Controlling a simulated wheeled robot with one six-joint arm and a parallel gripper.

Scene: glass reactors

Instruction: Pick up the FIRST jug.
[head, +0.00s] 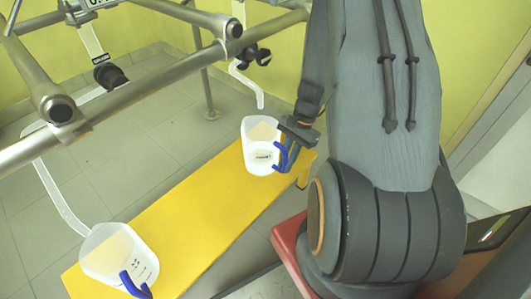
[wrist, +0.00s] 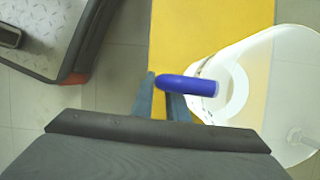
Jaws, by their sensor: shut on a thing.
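A white translucent jug (head: 259,146) with a blue handle is at the far end of the yellow bench (head: 195,212). My gripper (head: 287,152) is at the right side of this jug, shut on its blue handle. In the wrist view the blue handle (wrist: 187,85) lies across my fingers (wrist: 163,98), and the white jug (wrist: 270,80) is to the right. The jug looks upright; I cannot tell whether its base touches the bench. A second white jug (head: 118,256) with a blue handle stands at the near left end. No label reading FIRST is legible.
A metal pipe frame (head: 150,85) crosses the upper left. One white outlet tube (head: 247,88) hangs close above the far jug, and another (head: 58,195) reaches towards the near jug. Grey tiled floor (head: 150,165) is clear behind the bench.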

